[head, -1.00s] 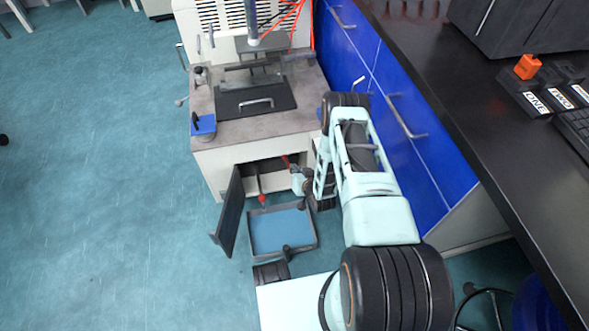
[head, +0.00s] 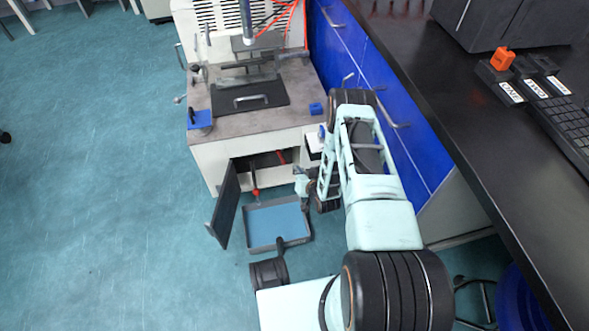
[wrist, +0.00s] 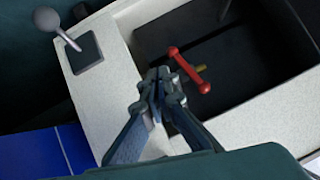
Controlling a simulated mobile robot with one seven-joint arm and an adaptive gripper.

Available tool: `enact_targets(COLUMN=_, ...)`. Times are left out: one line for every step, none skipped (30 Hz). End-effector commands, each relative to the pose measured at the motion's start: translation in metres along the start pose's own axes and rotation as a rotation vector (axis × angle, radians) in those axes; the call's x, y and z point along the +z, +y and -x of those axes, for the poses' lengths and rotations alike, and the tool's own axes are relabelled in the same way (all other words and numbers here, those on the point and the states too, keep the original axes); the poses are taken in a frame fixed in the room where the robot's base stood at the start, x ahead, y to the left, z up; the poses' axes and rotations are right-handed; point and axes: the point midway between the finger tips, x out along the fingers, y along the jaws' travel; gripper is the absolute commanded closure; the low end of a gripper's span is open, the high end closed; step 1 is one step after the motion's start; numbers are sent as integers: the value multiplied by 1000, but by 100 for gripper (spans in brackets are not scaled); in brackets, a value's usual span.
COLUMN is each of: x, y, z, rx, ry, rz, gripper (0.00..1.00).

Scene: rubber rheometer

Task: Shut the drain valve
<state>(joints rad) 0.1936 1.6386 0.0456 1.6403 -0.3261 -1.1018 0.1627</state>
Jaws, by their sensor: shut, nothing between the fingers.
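The drain valve shows as a red bar handle (wrist: 188,70) with rounded ends on a brass stem, inside the dark opening of the machine in the wrist view. In the head view a red handle (head: 281,157) shows in the cabinet opening, and a second red-ended part (head: 256,193) hangs lower at the front. I cannot tell for certain which one the wrist view shows. My gripper (wrist: 157,82) is shut and empty. Its fingertips appear left of the red handle, apart from it, over the pale frame edge. In the head view my gripper (head: 303,186) is just outside the opening's right side.
The cabinet's dark door (head: 226,205) stands open on the left. A blue-bottomed tray (head: 276,222) lies below the opening. A grey ball-topped lever (wrist: 48,20) stands on the panel. Blue drawers (head: 400,150) and the black bench (head: 480,130) border the right.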

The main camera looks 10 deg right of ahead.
Motion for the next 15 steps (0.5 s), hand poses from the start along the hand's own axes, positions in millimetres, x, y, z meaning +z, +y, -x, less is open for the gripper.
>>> enact_targets(x=-4, y=4, z=16, rx=3, ry=-2, rz=-2, gripper=100)
enact_targets(x=-4, y=5, z=22, rx=2, ry=0, rz=-1, gripper=100)
enact_targets(x=-3, y=7, z=31, rx=2, ry=-1, rz=-1, gripper=100)
enact_targets(x=-3, y=9, z=37, rx=2, ry=1, rz=-1, gripper=100)
enact_targets(x=-2, y=11, z=42, rx=2, ry=0, rz=-1, gripper=100)
enact_targets(x=-1, y=13, z=49, rx=1, ry=1, rz=0, gripper=100)
enact_targets(x=-1, y=14, z=54, rx=1, ry=0, rz=0, gripper=100)
enact_targets(x=0, y=15, z=58, rx=1, ry=0, rz=0, gripper=100)
enact_targets(x=0, y=17, z=62, rx=1, ry=2, rz=0, gripper=100)
enact_targets(x=1, y=18, z=65, rx=1, ry=2, rz=0, gripper=100)
enact_targets(x=1, y=19, z=68, rx=1, ry=1, rz=0, gripper=100)
enact_targets(x=2, y=19, z=70, rx=0, ry=1, rz=0, gripper=100)
enact_targets(x=2, y=20, z=72, rx=0, ry=2, rz=0, gripper=100)
enact_targets(x=2, y=20, z=73, rx=-1, ry=2, rz=0, gripper=100)
enact_targets(x=2, y=20, z=74, rx=-1, ry=3, rz=0, gripper=100)
